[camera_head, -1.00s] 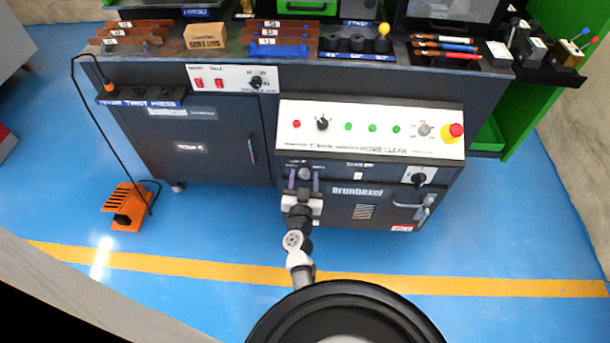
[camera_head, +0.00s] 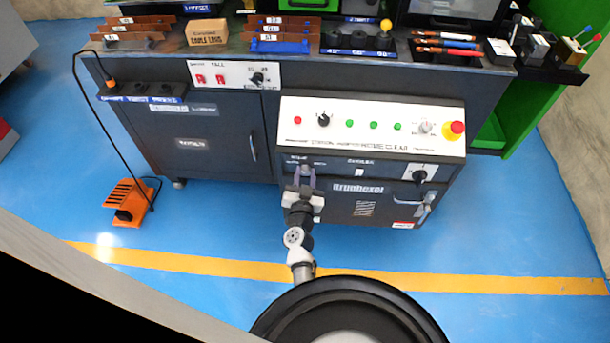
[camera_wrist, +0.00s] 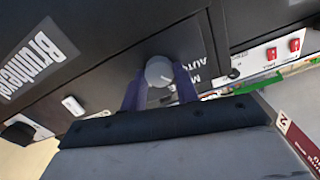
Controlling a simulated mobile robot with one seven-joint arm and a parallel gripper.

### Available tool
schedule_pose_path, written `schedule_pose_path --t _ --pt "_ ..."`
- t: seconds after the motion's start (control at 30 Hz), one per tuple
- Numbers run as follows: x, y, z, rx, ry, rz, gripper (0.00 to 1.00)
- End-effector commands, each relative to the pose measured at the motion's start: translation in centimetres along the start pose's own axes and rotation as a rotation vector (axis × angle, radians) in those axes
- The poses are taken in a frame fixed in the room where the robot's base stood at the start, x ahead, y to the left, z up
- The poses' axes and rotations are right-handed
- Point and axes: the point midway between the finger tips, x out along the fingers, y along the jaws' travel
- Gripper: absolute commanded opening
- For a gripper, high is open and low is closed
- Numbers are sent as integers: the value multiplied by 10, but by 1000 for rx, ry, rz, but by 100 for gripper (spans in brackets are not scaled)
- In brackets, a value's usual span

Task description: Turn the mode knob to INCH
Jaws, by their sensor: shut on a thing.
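The mode knob (camera_wrist: 159,71) is a small round grey knob on the dark front of the bender, left of the Brunhexel name. Part of its label, an "M" and "AUTO", shows beside it in the wrist view; INCH is not readable. My gripper (camera_wrist: 160,88) has its two purple fingers closed on opposite sides of the knob. In the head view my gripper (camera_head: 307,172) reaches the front panel from below and covers part of the knob. The direction the knob points cannot be told.
Above is a sloping white control panel (camera_head: 372,143) with several green buttons, a black selector (camera_head: 324,120) and a red emergency stop (camera_head: 457,128). A black rotary switch (camera_head: 419,176) and a handle (camera_head: 427,208) are at the right. An orange pedal (camera_head: 130,202) stands on open blue floor.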

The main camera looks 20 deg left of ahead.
Motion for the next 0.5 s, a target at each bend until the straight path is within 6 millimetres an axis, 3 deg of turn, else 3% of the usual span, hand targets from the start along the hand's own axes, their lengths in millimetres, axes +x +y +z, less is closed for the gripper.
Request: schedule_pose_path --t 0.5 --pt "1 2 0 461 3 1 7"
